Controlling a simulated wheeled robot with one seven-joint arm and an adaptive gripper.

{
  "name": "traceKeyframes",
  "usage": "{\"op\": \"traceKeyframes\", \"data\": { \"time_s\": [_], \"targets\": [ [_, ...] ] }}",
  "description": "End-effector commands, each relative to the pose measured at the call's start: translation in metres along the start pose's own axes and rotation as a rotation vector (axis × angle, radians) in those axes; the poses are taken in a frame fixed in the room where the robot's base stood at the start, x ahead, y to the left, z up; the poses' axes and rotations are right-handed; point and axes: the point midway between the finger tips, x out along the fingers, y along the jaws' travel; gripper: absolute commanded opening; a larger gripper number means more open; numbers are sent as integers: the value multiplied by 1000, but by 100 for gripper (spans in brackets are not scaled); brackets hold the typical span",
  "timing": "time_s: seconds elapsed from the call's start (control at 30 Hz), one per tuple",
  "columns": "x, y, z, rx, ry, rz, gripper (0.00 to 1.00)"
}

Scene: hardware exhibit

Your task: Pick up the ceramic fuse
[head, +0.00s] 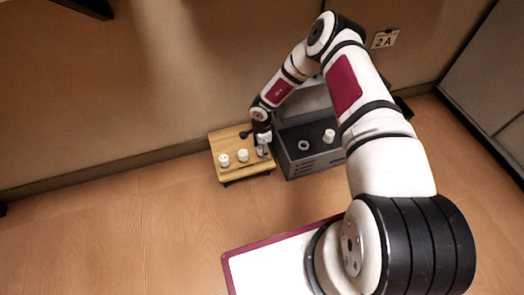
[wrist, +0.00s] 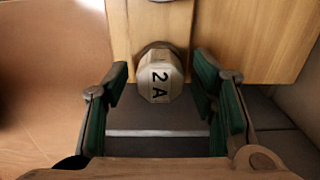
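A pale, many-sided piece marked "2 A" (wrist: 159,80), which looks like the ceramic fuse, sits at the edge of the wooden stand (wrist: 240,35) in the wrist view. It has a darker part behind its marked face. My gripper (wrist: 161,78) is open, with one green-padded finger on each side of the piece and gaps on both sides. In the head view my gripper (head: 263,147) is low over the right side of the wooden stand (head: 234,172), largely hiding what is under it.
Two white cylindrical pieces (head: 243,155) (head: 224,160) stand on the wooden stand. The wall behind has a "2A" plate (head: 385,39). The floor in front is clear.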

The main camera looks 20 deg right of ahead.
Motion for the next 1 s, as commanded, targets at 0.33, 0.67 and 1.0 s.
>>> {"op": "traceKeyframes", "data": {
  "time_s": [0.33,0.67,1.0],
  "targets": [
    [0,0,0,0,0,0,6],
    [-7,0,0,0,0,0,6],
    [-40,2,0,-2,1,2,6]
  ]
}}
